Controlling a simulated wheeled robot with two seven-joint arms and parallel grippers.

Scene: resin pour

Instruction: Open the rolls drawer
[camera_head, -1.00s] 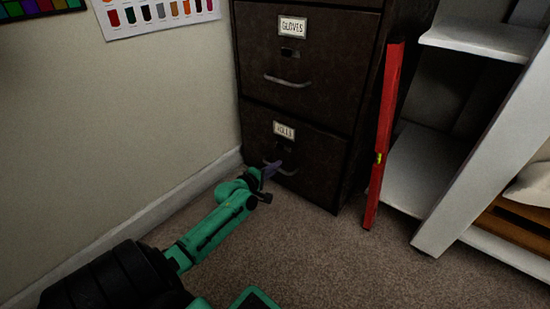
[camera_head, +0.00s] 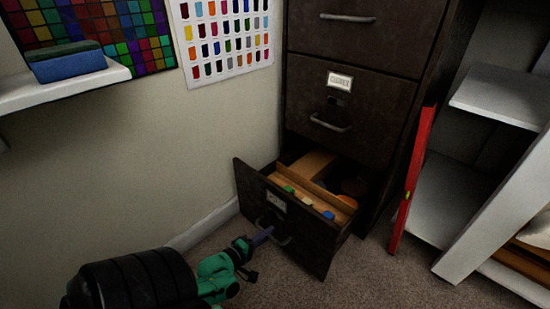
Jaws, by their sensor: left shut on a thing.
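The rolls drawer (camera_head: 312,243) is the bottom drawer of the dark brown filing cabinet (camera_head: 352,107). It stands pulled well out, and its inside shows. In it are tan folders or dividers with coloured tabs (camera_head: 308,200) and some rounded brown things further back. Its label is too blurred to read now. My left gripper (camera_head: 264,236), on a green arm from the lower left, is at the front of this drawer and shut on its curved handle (camera_head: 284,240). My right gripper is not in view.
The gloves drawer (camera_head: 346,112) above is closed. A red level (camera_head: 412,180) leans at the cabinet's right side, beside white shelves (camera_head: 500,97). A wall shelf (camera_head: 70,87) with a blue block is at upper left. Carpet (camera_head: 350,285) in front is clear.

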